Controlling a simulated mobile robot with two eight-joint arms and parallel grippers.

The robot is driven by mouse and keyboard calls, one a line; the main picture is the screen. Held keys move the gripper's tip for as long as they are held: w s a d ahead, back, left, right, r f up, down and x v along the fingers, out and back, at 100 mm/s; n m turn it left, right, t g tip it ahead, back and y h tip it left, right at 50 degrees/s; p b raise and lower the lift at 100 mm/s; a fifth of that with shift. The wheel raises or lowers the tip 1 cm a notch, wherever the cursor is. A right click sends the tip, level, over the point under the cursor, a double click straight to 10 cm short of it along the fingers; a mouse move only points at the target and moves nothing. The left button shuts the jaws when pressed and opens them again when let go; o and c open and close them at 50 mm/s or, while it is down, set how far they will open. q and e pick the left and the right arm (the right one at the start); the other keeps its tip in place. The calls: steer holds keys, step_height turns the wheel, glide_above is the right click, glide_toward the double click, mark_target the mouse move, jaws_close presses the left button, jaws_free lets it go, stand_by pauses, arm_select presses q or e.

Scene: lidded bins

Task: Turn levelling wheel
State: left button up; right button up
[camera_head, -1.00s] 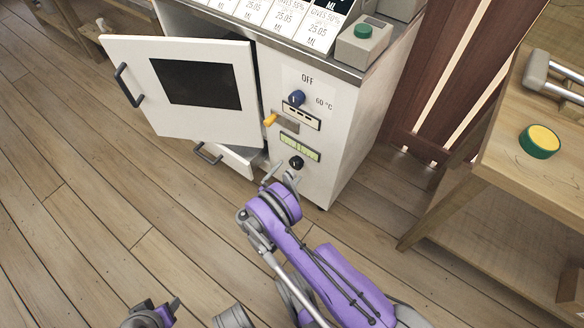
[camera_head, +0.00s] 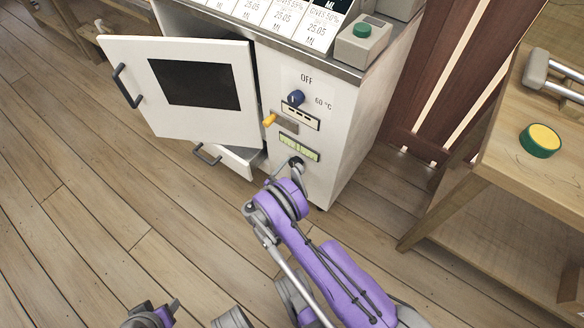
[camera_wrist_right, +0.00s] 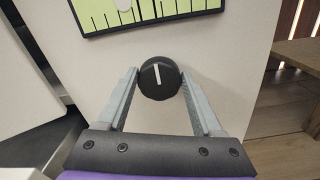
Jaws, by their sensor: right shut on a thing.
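The levelling wheel, a small black knob with a white line (camera_wrist_right: 158,78), sits on the white cabinet front below a yellow-green level gauge (camera_wrist_right: 185,8). The gauge has black tick marks and a pale bubble left of its middle, partly cut off at the top. In the head view the gauge (camera_head: 299,148) is above the wheel, which is mostly hidden by my gripper. My right gripper (camera_wrist_right: 159,75) is shut on the wheel, one finger on each side. The wheel's white line points nearly straight up. My left gripper (camera_head: 172,308) is low at the bottom edge, its jaws unclear.
The cabinet's door (camera_head: 140,108) stands open at left, above a partly open drawer (camera_head: 228,160). A blue dial (camera_head: 296,97) and yellow lever (camera_head: 269,119) sit above the gauge. A wooden table (camera_head: 502,150) with a green-and-yellow button (camera_head: 540,141) stands at right. Floor at left is clear.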

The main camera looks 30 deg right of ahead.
steer(key=shift+c, duration=1.1)
steer(key=m, duration=0.4)
steer(key=shift+s, duration=0.1)
steer(key=m, duration=0.4)
steer(key=shift+f+m, duration=0.1)
steer(key=shift+m, duration=0.2)
steer(key=m, duration=0.4)
steer(key=shift+s+f, duration=0.1)
steer(key=shift+f+m, duration=0.15)
steer(key=shift+m, duration=2.35)
